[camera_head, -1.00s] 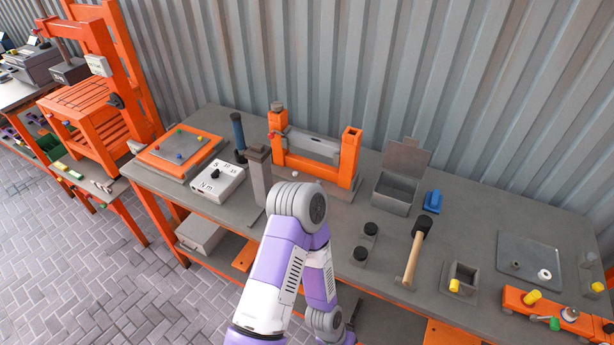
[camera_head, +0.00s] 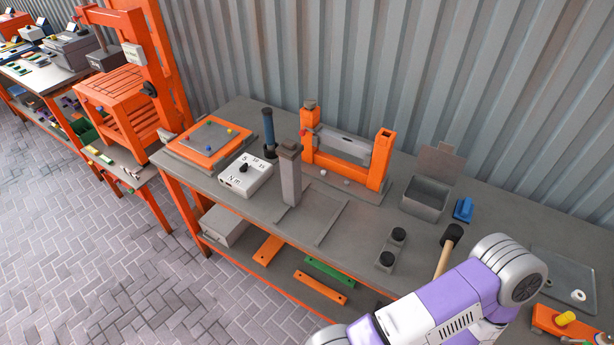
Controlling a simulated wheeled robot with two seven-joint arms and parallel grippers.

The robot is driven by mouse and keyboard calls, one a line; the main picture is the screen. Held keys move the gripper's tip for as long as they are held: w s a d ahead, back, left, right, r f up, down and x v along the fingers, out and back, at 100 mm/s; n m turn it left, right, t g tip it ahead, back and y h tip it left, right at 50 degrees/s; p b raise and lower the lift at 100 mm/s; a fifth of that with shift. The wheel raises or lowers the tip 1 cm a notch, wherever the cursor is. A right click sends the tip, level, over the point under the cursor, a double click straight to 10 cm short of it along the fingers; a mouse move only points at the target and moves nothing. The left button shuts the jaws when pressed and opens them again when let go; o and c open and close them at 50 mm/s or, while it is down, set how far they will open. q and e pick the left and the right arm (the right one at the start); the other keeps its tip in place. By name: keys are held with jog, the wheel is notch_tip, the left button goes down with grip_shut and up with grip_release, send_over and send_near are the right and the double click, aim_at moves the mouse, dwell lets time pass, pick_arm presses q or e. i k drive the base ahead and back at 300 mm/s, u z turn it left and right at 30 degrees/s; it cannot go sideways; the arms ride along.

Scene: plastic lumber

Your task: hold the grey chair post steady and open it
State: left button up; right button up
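The grey post (camera_head: 289,178) stands upright on the grey workbench (camera_head: 345,235), left of the middle of the view. It is square in section, with a wider block as its top. A flat grey tray-like base (camera_head: 320,218) lies on the bench just right of its foot. Nothing of mine touches the post. One of my purple and white arms crosses the lower right of the view, well away from the post. No gripper fingers show in the view, so neither gripper can be seen.
An orange frame (camera_head: 378,163) stands behind and right of the post. A white dial box (camera_head: 245,178) and a dark blue-handled tool (camera_head: 268,130) are left of it. A mallet (camera_head: 453,236), black-topped cylinders and an open grey box (camera_head: 426,198) are to the right. Boards lie on the lower shelf.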

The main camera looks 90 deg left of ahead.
aim_at(290, 171)
jog(key=k, duration=1.15)
jog(key=u, duration=0.1)
